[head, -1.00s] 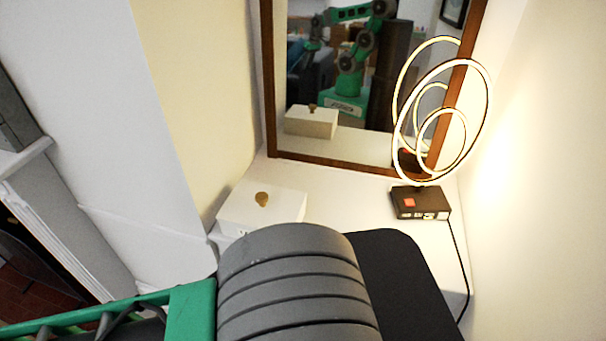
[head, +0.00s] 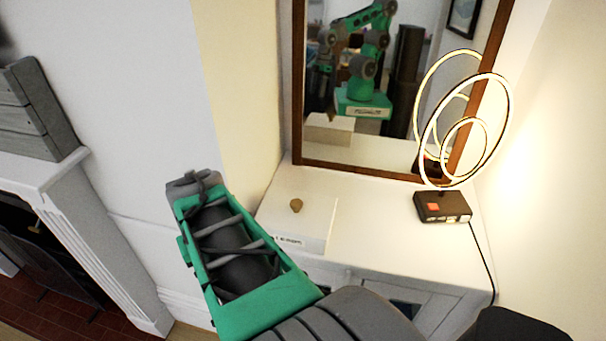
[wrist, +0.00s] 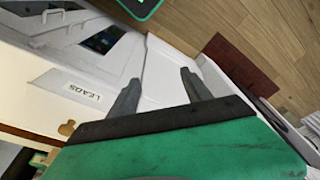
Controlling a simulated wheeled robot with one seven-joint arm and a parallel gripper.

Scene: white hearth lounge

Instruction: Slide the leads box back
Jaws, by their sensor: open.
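The leads box (head: 318,218) is white with a round wooden knob on top and a label on its front. In the head view it sits at the front left of the white cabinet top, near the front edge; whether it overhangs is unclear. In the wrist view the label (wrist: 82,93) reads LEADS, and the knob is at the lower left. My gripper (wrist: 162,76) is open and empty in the wrist view, its two fingers apart, to the right of the label and not visibly touching the box. In the head view my fingers are hidden.
A wood-framed mirror (head: 298,100) stands behind the cabinet top (head: 375,213). A glowing ring lamp (head: 443,207) on a black base with a trailing cord stands at the right. A white fireplace surround (head: 100,225) is at the left.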

